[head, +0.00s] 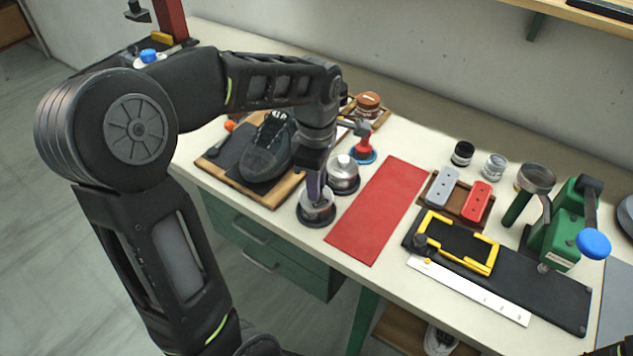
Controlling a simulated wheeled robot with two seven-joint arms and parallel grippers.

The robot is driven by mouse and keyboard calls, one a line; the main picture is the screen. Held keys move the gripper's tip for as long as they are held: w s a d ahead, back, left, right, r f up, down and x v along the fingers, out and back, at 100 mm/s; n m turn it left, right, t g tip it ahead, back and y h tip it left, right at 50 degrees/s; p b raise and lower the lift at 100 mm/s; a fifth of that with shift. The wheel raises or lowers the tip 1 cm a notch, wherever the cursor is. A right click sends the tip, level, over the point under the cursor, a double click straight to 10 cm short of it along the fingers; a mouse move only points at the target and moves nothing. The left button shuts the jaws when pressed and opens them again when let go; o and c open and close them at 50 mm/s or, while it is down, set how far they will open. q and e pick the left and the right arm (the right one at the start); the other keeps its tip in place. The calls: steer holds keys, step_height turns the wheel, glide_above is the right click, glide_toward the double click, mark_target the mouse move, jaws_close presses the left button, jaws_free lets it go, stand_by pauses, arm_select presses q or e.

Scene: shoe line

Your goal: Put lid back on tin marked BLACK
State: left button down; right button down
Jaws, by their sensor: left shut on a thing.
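A small round metal tin (318,219) with a pale band and dark base stands on the bench left of the red mat. Any marking on it is too small to read. My left gripper (316,196) points straight down at the tin's top, its fingers shut on what seems to be the lid. The fingers and wrist hide most of the lid, so I cannot tell whether it touches the rim.
A silver knobbed container (343,174) stands close behind the tin. A black shoe (268,148) lies on a board to the left. The red mat (382,208) is bare. Small jars (462,154), a yellow frame (485,258) and a green press (563,235) are to the right.

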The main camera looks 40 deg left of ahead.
stand_by(0.8)
arm_select(q)
steer(key=c, duration=0.7)
jaws_free()
steer(key=shift+r, duration=0.1)
steer(key=shift+r+p, duration=2.75)
steer(key=shift+r, duration=0.7)
steer(key=shift+c, duration=0.5)
jaws_close()
